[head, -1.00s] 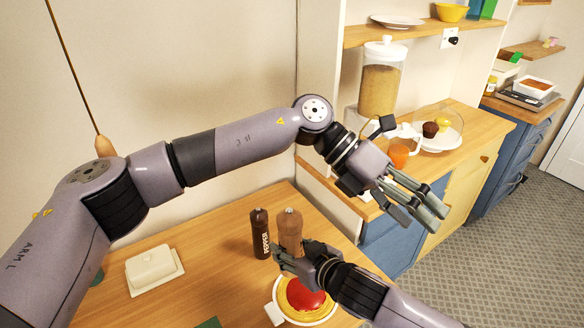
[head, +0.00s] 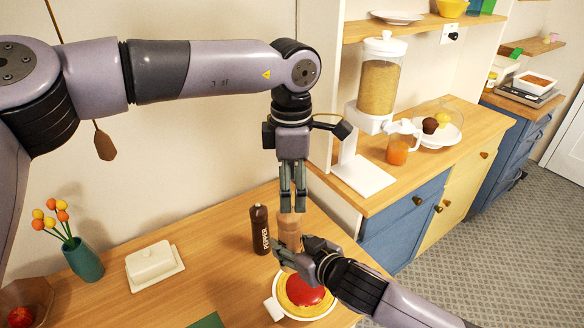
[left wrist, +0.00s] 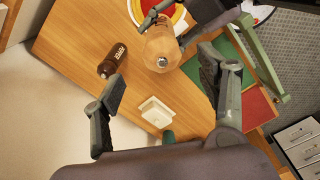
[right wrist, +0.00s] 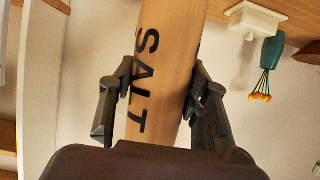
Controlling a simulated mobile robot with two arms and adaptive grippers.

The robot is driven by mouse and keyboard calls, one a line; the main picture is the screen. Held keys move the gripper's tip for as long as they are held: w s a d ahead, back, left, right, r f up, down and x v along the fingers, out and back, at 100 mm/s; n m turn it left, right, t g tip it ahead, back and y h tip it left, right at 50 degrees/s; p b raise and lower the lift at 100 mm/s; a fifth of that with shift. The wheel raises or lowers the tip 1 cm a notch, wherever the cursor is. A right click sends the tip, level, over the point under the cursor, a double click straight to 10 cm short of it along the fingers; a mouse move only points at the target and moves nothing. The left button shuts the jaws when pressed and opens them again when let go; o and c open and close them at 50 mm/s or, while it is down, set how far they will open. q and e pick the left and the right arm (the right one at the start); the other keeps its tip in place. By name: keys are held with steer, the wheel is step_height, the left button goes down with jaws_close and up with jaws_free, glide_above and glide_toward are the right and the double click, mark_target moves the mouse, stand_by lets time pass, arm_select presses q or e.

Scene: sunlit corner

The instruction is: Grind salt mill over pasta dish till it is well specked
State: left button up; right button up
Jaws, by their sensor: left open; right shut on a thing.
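The light wooden salt mill (head: 288,228) is held by my right gripper (head: 292,252), which is shut around its body. The word SALT shows on the mill (right wrist: 160,70) in the right wrist view. My left gripper (head: 293,205) is open and points down just above the mill's top. The left wrist view shows the mill (left wrist: 160,48) from above, beyond the open fingers. The pasta dish (head: 283,307), a white dish with yellow pasta and red sauce, stands on the table just below the right gripper. Specks on the sauce are too small to tell.
A dark pepper mill (head: 260,230) stands close left of the salt mill. A white butter dish (head: 154,266), a green vase with flowers (head: 83,259) and a bowl with red fruit (head: 20,312) are further left. A counter (head: 440,172) is at the right.

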mark_target(292, 205)
arm_select(q)
step_height(292, 205, down, 8)
steer(key=shift+r, duration=0.25)
steer(key=c, duration=1.2)
steer(key=m, duration=0.4)
steer(key=shift+m, duration=0.4)
steer(key=shift+c, duration=0.2)
steer(key=m, duration=0.5)
steer(key=shift+w, duration=0.1)
steer(key=m, duration=0.5)
steer(key=shift+m, duration=0.4)
steer(key=m, duration=0.3)
steer(key=shift+d+r+m+t, duration=0.1)
steer(key=shift+m+t, duration=0.2)
steer(key=shift+m, duration=0.1)
steer(key=o, duration=1.2)
